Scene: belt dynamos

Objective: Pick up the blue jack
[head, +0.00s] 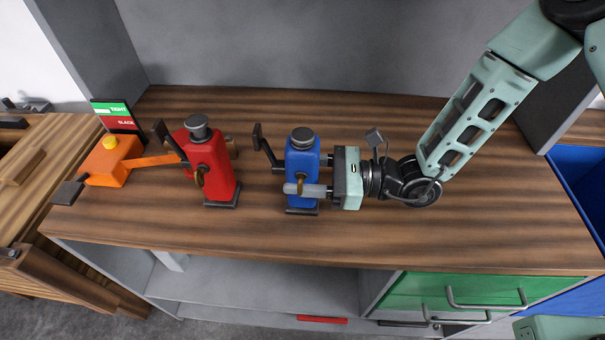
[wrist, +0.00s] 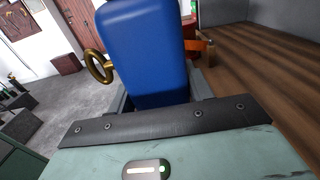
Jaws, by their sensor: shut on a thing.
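The blue jack (head: 302,164) stands upright on the wooden worktop in the head view, with a grey cap, a dark lever on its left and a brass ring on its front. My gripper (head: 303,189) reaches it from the right and is shut on its body, with one light finger across the front. In the wrist view the blue jack (wrist: 146,50) fills the space just beyond my gripper's palm, its brass ring to the left. The far finger is mostly hidden. I cannot tell whether the jack's dark base touches the worktop.
A red jack (head: 210,165) stands to the left of the blue one. Further left are an orange device (head: 110,162) with a yellow button and a green and red sign (head: 114,114). A green drawer (head: 455,290) is below right. The front worktop (head: 270,238) is clear.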

